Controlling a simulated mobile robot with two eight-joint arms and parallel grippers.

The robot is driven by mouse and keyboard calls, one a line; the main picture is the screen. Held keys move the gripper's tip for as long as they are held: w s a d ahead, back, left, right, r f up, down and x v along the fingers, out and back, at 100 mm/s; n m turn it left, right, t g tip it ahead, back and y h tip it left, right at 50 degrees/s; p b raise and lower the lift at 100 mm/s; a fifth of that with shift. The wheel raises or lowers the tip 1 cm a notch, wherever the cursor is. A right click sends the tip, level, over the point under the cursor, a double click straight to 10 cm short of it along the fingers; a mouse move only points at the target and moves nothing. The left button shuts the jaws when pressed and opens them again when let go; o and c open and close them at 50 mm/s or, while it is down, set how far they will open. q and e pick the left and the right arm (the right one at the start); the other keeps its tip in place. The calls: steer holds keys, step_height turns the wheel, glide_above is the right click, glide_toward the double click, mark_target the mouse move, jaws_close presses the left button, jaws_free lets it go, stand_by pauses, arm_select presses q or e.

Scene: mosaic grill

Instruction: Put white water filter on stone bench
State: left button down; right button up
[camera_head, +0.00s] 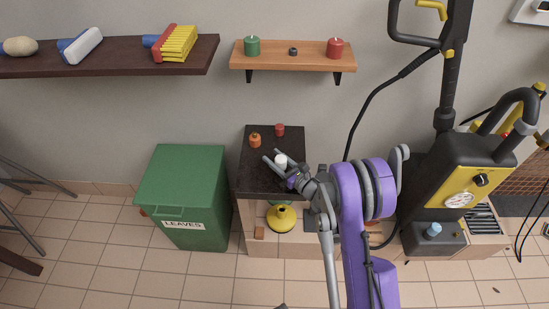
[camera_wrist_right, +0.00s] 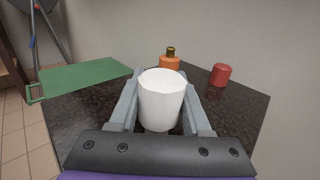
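The white water filter (camera_wrist_right: 161,101), a plain white cylinder, stands upright between the two fingers of my right gripper (camera_head: 272,160). It also shows in the head view (camera_head: 280,160). The fingers lie along both sides of it and appear to press on it. The stone bench (camera_head: 256,180), with a dark speckled top, is directly beneath; its top also fills much of the wrist view (camera_wrist_right: 85,115). The filter's base is partly hidden, so I cannot tell whether it touches the top. My left gripper is not in view.
An orange bottle (camera_head: 255,140) and a red cylinder (camera_head: 280,130) stand at the bench's back. A green bin (camera_head: 180,185) is left of it. A yellow pressure washer (camera_head: 465,180) stands right. A yellow object (camera_head: 281,218) sits below the top. A candle shelf (camera_head: 292,61) hangs above.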

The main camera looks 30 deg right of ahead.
steer(key=o, duration=0.4)
